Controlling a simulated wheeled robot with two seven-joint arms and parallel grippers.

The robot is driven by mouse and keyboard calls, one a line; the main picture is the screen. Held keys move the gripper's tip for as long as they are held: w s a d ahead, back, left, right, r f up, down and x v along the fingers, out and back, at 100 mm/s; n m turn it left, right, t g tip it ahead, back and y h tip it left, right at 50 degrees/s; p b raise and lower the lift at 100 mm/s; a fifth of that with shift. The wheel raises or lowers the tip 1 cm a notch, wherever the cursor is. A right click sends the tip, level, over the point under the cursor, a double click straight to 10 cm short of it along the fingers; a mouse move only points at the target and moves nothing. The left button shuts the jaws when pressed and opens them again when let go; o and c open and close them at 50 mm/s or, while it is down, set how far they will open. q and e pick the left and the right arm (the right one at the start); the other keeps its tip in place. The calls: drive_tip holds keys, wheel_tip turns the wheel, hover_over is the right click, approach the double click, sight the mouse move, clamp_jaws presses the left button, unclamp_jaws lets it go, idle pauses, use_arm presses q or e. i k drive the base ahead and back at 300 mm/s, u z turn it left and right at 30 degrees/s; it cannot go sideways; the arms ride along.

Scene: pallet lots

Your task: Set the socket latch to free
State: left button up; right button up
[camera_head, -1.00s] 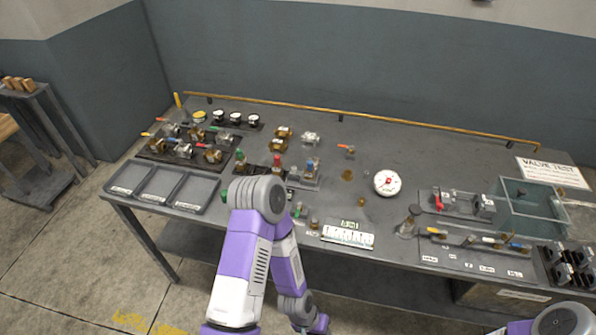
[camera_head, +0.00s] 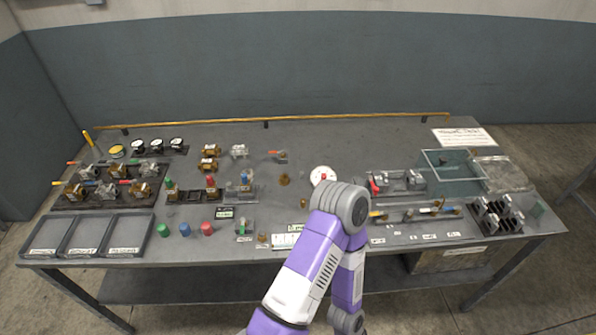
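I cannot single out the socket latch for certain at this size. A metal fixture with a red handle (camera_head: 376,186) stands on the right half of the bench, left of a clear-walled tank (camera_head: 455,178). Neither gripper's fingers show in the head view.
The grey bench (camera_head: 330,145) carries a valve rack (camera_head: 62,200) and three trays (camera_head: 130,237) at left. Black holders (camera_head: 497,213) stand at right. A brass rail (camera_head: 330,117) runs along the back.

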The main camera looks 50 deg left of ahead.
sight(230, 188)
drive_tip(key=z, duration=1)
drive_tip(key=k, duration=1.25)
drive_tip(key=u, duration=1.8)
